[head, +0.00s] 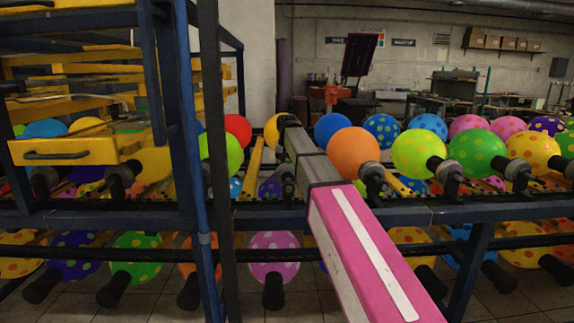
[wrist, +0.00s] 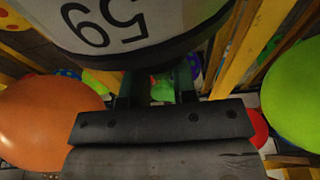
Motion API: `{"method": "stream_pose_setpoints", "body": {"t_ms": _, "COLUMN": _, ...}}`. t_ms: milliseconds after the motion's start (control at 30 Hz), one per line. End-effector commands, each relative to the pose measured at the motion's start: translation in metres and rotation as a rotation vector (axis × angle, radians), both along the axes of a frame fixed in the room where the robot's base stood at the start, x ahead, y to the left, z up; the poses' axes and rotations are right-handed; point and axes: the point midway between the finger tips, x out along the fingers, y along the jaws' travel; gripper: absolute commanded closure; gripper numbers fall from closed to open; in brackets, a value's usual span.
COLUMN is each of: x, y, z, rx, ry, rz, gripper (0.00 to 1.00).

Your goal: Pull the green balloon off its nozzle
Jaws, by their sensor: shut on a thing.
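My gripper (head: 288,122) reaches away from me over the rack, at the far end of my pink arm. In the wrist view its two dark fingers (wrist: 156,88) stand on either side of a small bright green patch, which I take to be part of the green balloon (wrist: 162,89). The gripper is shut on it. Most of that balloon and its nozzle are hidden behind the gripper and the white part marked 59. A plain lime balloon (head: 222,152) hangs left of the gripper and shows at right in the wrist view (wrist: 295,92).
A plain orange balloon (head: 353,153) is close on the right of the gripper. A blue balloon (head: 332,129) is behind it. A dark post (head: 212,150) and yellow drawer (head: 75,147) stand left. A dark rail (head: 440,212) crosses below, with more balloons under it.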

Motion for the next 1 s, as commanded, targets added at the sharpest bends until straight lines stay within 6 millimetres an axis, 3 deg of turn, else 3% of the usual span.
{"method": "stream_pose_setpoints", "body": {"t_ms": 767, "x": 0.014, "y": 0.000, "z": 0.000, "rx": 0.000, "ry": 0.000, "rz": 0.000, "gripper": 0.93}}
{"method": "stream_pose_setpoints", "body": {"t_ms": 1000, "x": 0.014, "y": 0.000, "z": 0.015, "rx": 0.000, "ry": -0.001, "rz": 0.000, "gripper": 0.93}}
